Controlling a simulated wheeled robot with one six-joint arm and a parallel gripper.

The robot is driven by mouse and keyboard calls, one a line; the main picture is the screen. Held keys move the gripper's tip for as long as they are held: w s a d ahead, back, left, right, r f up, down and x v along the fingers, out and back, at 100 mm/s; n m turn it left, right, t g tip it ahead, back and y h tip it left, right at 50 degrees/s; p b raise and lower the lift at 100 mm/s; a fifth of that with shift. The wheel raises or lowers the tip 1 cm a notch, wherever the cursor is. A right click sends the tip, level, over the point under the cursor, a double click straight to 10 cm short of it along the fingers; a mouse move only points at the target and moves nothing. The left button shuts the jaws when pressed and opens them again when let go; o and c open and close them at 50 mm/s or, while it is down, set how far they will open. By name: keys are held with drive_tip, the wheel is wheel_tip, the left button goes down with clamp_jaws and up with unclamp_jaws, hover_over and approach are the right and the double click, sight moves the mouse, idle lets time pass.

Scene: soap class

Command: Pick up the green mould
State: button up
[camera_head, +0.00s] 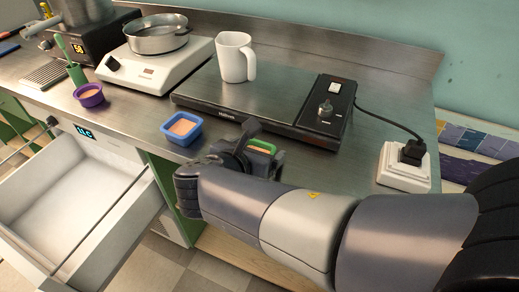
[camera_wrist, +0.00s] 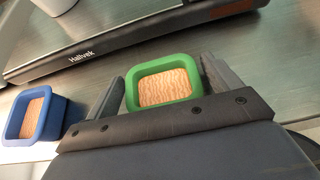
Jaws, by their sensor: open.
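The green mould (camera_wrist: 163,84) is a small square cup with a tan filling. In the wrist view it sits upright on the steel counter between the two fingers of my gripper (camera_wrist: 167,78). The fingers are open on either side of it, and I cannot tell whether either one touches it. In the head view only part of the green mould (camera_head: 262,146) shows, because my gripper (camera_head: 252,140) and wrist hide the rest.
A blue mould (camera_head: 181,128) stands to the left, also in the wrist view (camera_wrist: 52,122). A purple mould (camera_head: 89,94) is farther left. A black hot plate (camera_head: 215,98) with a white mug (camera_head: 236,57) lies just behind. An open drawer (camera_head: 60,200) is at lower left.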

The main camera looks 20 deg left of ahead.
drive_tip(key=c, duration=0.8)
drive_tip(key=shift+c, duration=0.3)
drive_tip(key=shift+r, duration=0.15)
